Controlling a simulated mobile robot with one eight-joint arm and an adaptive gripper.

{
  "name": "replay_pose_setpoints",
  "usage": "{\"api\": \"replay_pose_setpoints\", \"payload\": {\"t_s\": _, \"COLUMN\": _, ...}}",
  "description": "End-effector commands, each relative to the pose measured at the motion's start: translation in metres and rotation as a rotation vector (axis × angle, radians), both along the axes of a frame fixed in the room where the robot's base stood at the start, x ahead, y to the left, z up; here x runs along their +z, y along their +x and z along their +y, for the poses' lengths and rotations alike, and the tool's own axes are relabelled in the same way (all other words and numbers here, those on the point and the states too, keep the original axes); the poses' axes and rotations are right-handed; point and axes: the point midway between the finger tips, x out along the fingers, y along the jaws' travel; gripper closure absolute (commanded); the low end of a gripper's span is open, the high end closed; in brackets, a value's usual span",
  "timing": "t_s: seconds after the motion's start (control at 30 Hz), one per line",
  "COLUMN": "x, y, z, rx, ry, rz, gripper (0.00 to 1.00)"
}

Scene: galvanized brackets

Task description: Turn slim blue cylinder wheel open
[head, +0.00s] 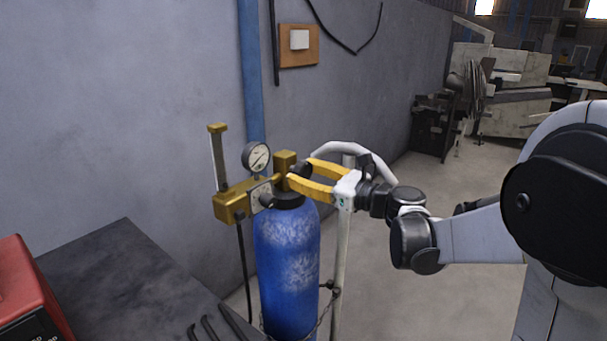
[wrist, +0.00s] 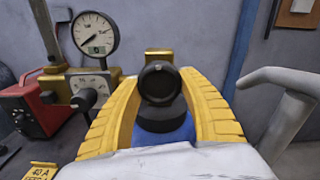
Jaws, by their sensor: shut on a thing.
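The slim blue cylinder (head: 288,255) stands upright beside the wall, with scuffed pale patches on its body. Its black wheel (head: 300,172) is at the top, beside the brass valve block. My gripper (head: 297,183), with yellow fingers, reaches in from the right and is shut on the wheel. In the wrist view the round dark wheel (wrist: 158,83) lies between the two yellow fingers, with a bit of blue cylinder (wrist: 165,133) below it. How firmly each fingertip touches the wheel is hard to tell.
A brass regulator (head: 232,202) with a round gauge (head: 256,157) sits left of the wheel. A white cart handle (head: 350,150) curves close to my gripper. A dark table (head: 130,285) with a red box (head: 30,295) is at the left.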

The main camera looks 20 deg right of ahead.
Motion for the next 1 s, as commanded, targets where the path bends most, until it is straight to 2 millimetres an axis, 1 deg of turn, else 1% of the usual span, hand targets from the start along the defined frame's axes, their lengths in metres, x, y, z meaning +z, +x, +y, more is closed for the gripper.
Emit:
{"api": "replay_pose_setpoints", "payload": {"t_s": 0.27, "x": -0.0009, "y": 0.0006, "z": -0.0004, "rx": 0.0, "ry": -0.115, "rz": -0.083, "gripper": 0.82}}
{"api": "replay_pose_setpoints", "payload": {"t_s": 1.0, "x": 0.0014, "y": 0.0021, "z": -0.0023, "rx": 0.0, "ry": -0.674, "rz": -0.49, "gripper": 0.82}}
